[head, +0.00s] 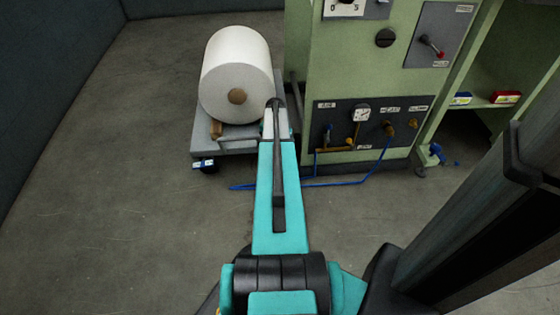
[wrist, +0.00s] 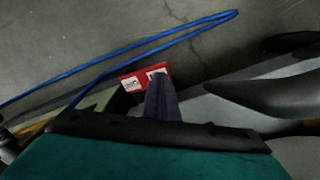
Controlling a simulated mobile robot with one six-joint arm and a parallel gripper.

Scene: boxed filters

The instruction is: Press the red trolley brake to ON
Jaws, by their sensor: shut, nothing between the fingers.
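The red trolley brake (wrist: 134,84) shows in the wrist view as a red plate with two white labels, whose words I cannot read. My gripper (wrist: 159,82) is shut and empty. Its narrow dark fingertips overlap the right part of the red plate in this view. I cannot tell whether they touch it or hang just above it. In the head view the grey trolley (head: 208,141) stands beside the green machine. My arm reaches over its front right corner and hides the brake and my fingertips there.
A large white roll (head: 236,68) lies on the trolley. The green machine (head: 336,65) stands to the right. A blue hose (head: 335,184) loops on the floor before it and also crosses the wrist view (wrist: 150,49). The floor at front left is clear.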

